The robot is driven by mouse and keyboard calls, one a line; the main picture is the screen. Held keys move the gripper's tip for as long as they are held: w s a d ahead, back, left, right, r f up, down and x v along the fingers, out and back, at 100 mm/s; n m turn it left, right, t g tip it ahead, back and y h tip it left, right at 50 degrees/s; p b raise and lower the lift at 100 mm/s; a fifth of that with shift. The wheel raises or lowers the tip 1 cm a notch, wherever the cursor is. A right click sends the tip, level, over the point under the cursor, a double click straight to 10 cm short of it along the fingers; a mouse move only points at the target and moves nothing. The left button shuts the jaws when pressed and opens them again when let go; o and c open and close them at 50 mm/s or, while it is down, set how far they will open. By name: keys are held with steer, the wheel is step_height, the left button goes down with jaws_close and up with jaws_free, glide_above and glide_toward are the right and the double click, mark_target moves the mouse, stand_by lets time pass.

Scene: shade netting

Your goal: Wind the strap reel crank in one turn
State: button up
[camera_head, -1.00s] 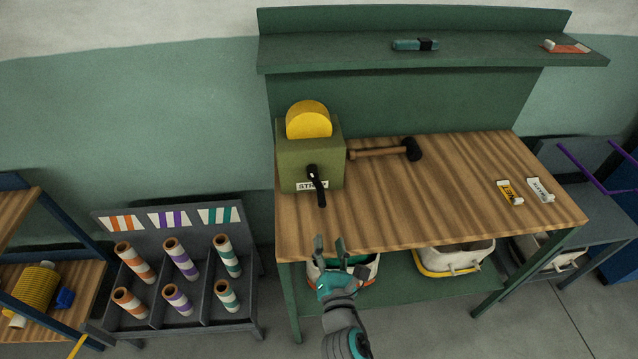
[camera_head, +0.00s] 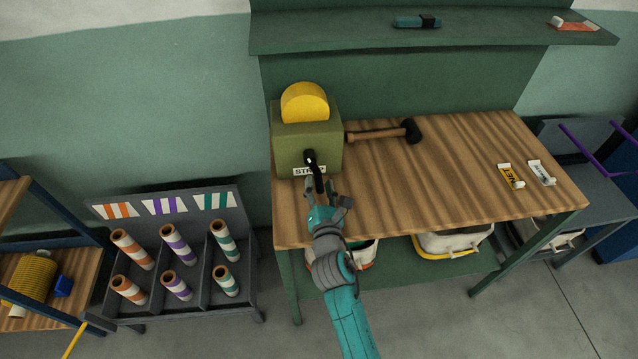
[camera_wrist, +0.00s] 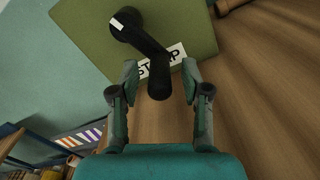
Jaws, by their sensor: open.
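The strap reel is an olive green box (camera_head: 292,145) with a yellow disc (camera_head: 305,103) on top, at the left end of the wooden bench. A black crank (camera_head: 314,168) sits on its front face and hangs downward, a little to the right. My gripper (camera_head: 323,190) is at the crank's lower end. In the wrist view, the open fingers (camera_wrist: 160,80) stand on either side of the crank handle (camera_wrist: 158,88), with gaps showing beside it. The STRAP label (camera_wrist: 172,62) is partly covered by the crank. The handle's tip is partly hidden in the head view.
A black-headed mallet (camera_head: 410,131) lies on the bench (camera_head: 440,170) right of the reel. Two small labelled packets (camera_head: 512,176) lie at the right end. A grey rack of striped rolls (camera_head: 150,215) stands at lower left. White bins (camera_head: 452,243) sit under the bench.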

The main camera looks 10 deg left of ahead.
steer(key=shift+w+a, duration=0.15)
steer(key=shift+w, duration=0.3)
jaws_close()
